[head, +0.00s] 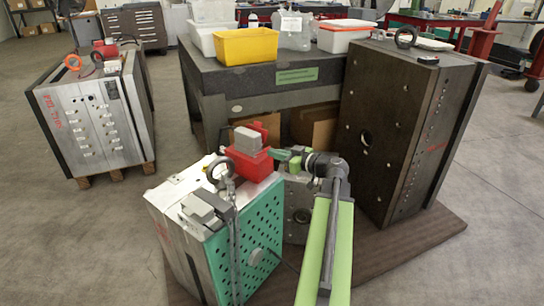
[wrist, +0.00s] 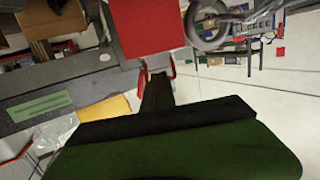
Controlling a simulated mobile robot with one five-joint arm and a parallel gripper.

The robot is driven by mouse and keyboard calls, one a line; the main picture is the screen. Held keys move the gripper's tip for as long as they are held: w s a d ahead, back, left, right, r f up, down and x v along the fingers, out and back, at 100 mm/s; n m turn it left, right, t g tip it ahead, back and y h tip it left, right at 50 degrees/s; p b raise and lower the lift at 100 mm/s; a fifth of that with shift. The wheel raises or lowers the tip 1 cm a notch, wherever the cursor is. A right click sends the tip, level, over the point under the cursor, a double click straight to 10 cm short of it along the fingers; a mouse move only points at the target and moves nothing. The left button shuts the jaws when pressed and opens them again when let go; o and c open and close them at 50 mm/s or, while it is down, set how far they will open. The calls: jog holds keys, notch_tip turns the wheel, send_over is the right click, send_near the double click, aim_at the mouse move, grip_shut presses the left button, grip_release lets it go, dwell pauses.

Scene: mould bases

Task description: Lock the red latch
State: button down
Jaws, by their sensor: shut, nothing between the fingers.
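The red latch (head: 250,164) is a red boxy part on top of the near mould base (head: 262,232), with a grey block (head: 247,141) above it. In the wrist view a red block (wrist: 157,25), likely the same latch, fills the top middle, with thin red pieces below it. My gripper (head: 277,154) is shut and empty at the right side of the red latch in the head view. In the wrist view my gripper's dark finger (wrist: 157,88) points up at the red block. I cannot tell whether it touches; the latch's far side is hidden.
A metal ring and chain (head: 222,172) lie on the near mould base. A tall dark mould base (head: 392,130) stands to the right, another mould base (head: 95,118) at the left. A dark table (head: 276,75) with a yellow bin (head: 246,46) stands behind.

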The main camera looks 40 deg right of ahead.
jog(key=shift+w+a, duration=0.15)
dwell(0.3)
jog(key=shift+w+r+p, duration=0.35)
jog(key=shift+r+p, duration=0.2)
jog(key=shift+p, duration=0.15)
jog(key=shift+w+r, duration=0.1)
jog(key=shift+r, duration=0.05)
jog(key=shift+w+r+p, duration=0.25)
jog(key=shift+p, duration=0.1)
jog(key=shift+w+r, duration=0.15)
jog(key=shift+w, duration=0.1)
jog(key=shift+w+r, duration=0.1)
jog(key=shift+w, duration=0.1)
jog(key=s, duration=0.1)
jog(key=s+p, duration=0.1)
jog(key=s, duration=0.1)
jog(key=s+r, duration=0.1)
jog(key=s, duration=0.1)
jog(key=shift+d, duration=0.3)
dwell(0.5)
